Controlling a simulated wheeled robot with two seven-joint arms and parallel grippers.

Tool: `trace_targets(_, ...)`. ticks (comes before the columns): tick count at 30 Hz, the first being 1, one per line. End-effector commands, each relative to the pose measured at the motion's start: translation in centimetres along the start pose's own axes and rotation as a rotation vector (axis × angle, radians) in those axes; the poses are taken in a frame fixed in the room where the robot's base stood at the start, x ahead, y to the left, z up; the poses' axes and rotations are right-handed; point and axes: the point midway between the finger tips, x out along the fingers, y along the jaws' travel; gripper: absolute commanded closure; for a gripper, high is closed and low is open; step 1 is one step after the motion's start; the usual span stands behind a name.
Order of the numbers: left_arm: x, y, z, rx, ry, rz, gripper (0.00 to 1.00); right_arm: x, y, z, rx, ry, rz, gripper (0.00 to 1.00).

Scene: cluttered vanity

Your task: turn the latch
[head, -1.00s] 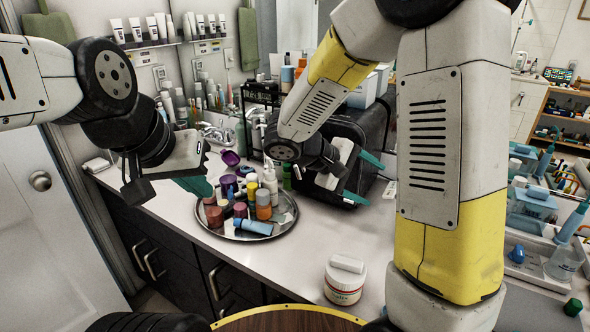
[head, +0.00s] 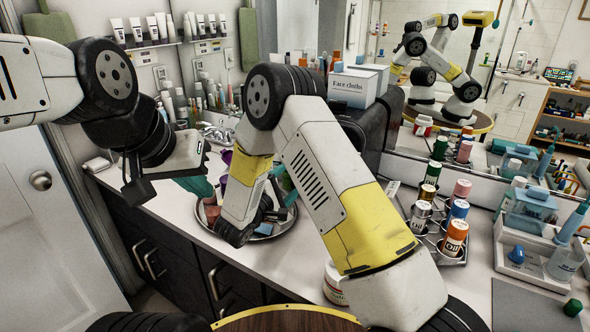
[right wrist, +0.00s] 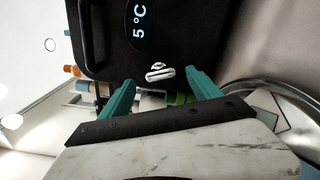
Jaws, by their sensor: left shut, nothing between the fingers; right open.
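A small silver latch (right wrist: 160,73) is on the front of a black box (right wrist: 190,30) with a "5 °C" display, in the right wrist view. My right gripper (right wrist: 161,80) is open, its two teal fingers on either side of the latch in the picture; I cannot tell whether they touch it. In the head view the black box (head: 372,130) is partly covered by my right arm, and the latch is hidden. My right gripper there is mostly hidden behind the forearm. My left gripper (head: 198,187) is shut and empty, left of the round tray.
A round metal tray (head: 262,237) with cups and bottles lies below my right forearm. A Face cloths box (head: 357,85) stands on the black box. A rack of bottles (head: 455,258) and a white organizer (head: 538,265) stand to the right. A white jar (head: 334,285) is near the counter's front.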

Motion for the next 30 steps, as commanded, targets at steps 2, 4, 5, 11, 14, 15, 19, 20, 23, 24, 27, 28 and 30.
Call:
trace_targets(2,0.0,0.0,0.0,0.0,0.0,0.0,1.0,1.4,0.0,0.1,0.001,-0.004,-0.002,0.27)
trace_targets(4,0.0,0.0,0.0,0.0,0.0,0.0,1.0,2.4,0.0,0.1,0.001,-0.003,-0.002,0.27)
trace_targets(5,0.0,0.0,0.0,0.0,0.0,0.0,1.0,2.8,0.0,0.1,0.001,-0.003,-0.002,0.27)
trace_targets(11,0.0,0.0,0.0,0.0,0.0,0.0,1.0,4.1,0.0,0.1,-0.001,-0.001,-0.002,0.27)
trace_targets(14,0.0,0.0,0.0,0.0,0.0,0.0,1.0,4.2,0.0,0.1,-0.002,-0.001,-0.001,0.27)
trace_targets(15,0.0,0.0,0.0,0.0,0.0,0.0,1.0,4.2,0.0,0.1,-0.002,-0.001,-0.001,0.27)
trace_targets(19,0.0,0.0,0.0,0.0,0.0,0.0,1.0,4.2,0.0,0.1,-0.002,-0.001,-0.001,0.31)
trace_targets(20,0.0,0.0,0.0,0.0,0.0,0.0,1.0,4.2,0.0,0.1,-0.002,-0.001,-0.001,0.37)
trace_targets(23,0.0,0.0,0.0,0.0,0.0,0.0,1.0,4.2,0.0,0.1,-0.002,-0.001,-0.001,0.57)
trace_targets(24,0.0,0.0,0.0,0.0,0.0,0.0,1.0,4.2,0.0,0.1,-0.002,-0.001,-0.001,0.65)
trace_targets(27,0.0,0.0,0.0,0.0,0.0,0.0,1.0,4.2,0.0,0.1,-0.002,-0.001,-0.002,0.84)
trace_targets(28,0.0,0.0,0.0,0.0,0.0,0.0,1.0,4.2,0.0,0.1,-0.002,-0.001,-0.002,0.9)
trace_targets(30,0.0,0.0,0.0,0.0,0.0,0.0,1.0,4.2,0.0,0.1,-0.003,-0.001,-0.002,0.9)
